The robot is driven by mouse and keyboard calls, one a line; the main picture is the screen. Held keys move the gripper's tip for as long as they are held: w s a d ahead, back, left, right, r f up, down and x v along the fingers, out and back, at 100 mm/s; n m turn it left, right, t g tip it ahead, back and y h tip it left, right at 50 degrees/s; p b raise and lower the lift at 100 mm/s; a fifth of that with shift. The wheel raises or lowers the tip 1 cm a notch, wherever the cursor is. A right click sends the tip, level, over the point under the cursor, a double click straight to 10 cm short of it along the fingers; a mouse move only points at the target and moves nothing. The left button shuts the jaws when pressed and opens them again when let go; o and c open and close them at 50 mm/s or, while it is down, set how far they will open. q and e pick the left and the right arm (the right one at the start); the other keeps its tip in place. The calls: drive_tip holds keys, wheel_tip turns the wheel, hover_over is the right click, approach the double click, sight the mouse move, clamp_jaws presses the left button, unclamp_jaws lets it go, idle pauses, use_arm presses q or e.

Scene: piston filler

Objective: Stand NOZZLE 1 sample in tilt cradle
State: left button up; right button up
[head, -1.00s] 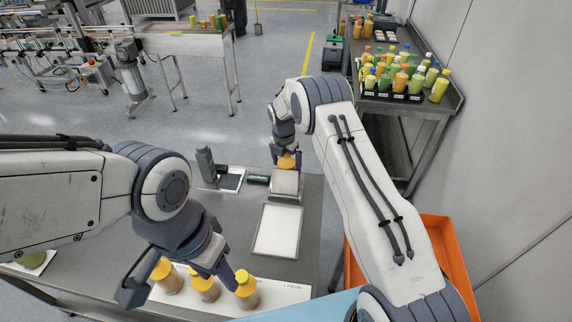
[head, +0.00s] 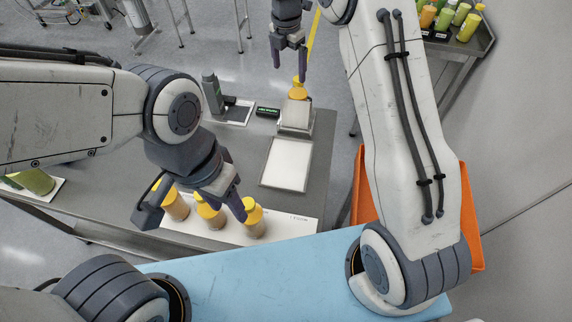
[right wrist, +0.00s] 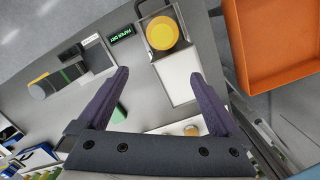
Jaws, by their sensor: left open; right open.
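A yellow-capped bottle (head: 298,90) stands at the far end of a small grey cradle-like stand (head: 296,130) on the table. In the right wrist view its round yellow cap (right wrist: 161,33) shows from above, inside the stand's frame (right wrist: 150,8). My right gripper (head: 290,66) is open and empty, above the bottle and apart from it. My left gripper (head: 192,217) is open over a row of yellow-capped bottles with brownish contents: one at left (head: 176,206), one in the middle (head: 211,214), one at right (head: 254,221). Its fingers partly hide them; contact cannot be told.
A white flat plate (head: 287,163) lies in front of the stand. A small display (head: 268,112) and a grey device (head: 213,94) stand left of it. An orange bin (head: 362,190) is at the right. A blue surface (head: 270,275) is nearest me.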

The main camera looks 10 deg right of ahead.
drive_tip(key=s+a+r+m+y, duration=0.1)
drive_tip(key=s+a+r+m, duration=0.3)
drive_tip(key=s, duration=0.6)
drive_tip(key=s+a+r+m, duration=0.3)
drive_tip(key=s+a+m, duration=0.3)
drive_tip(key=s, duration=0.4)
drive_tip(key=s+d+f+m+g, duration=0.1)
drive_tip(key=s+m, duration=0.7)
drive_tip(key=s, duration=1.2)
drive_tip(key=shift+f+y, duration=0.4)
drive_tip(key=shift+f, duration=0.2)
drive_tip(key=shift+f, duration=0.15)
